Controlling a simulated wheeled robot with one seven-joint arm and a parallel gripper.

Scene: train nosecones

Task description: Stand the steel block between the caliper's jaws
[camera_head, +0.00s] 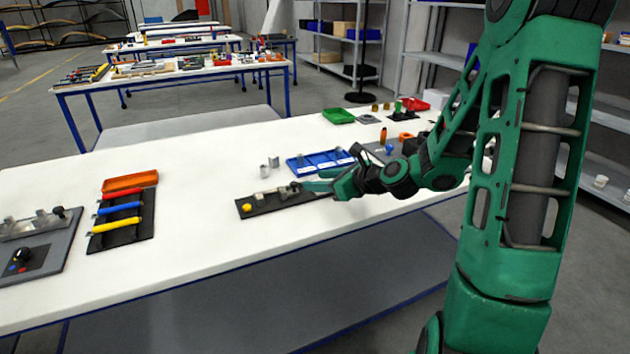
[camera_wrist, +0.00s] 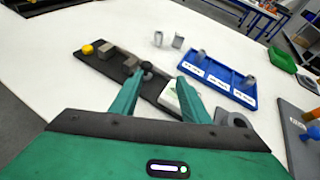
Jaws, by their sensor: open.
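The caliper is a long dark plate (camera_head: 300,197) on the table, with a yellow knob (camera_head: 246,208) at one end and grey blocky jaws; in the wrist view, one jaw (camera_wrist: 105,50) is near the knob and another grey block (camera_wrist: 130,63) is beside it. Two small upright grey pieces (camera_wrist: 178,42) stand apart on the table behind the plate; I cannot tell for sure which is the steel block.
A blue tray (camera_wrist: 225,76) with labelled compartments and grey pieces stands right of the plate. A grey board (camera_head: 378,152), a green bin (camera_head: 338,116) and small parts lie farther right. A dark rack (camera_head: 122,222) with coloured handles stands left. The table between is clear.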

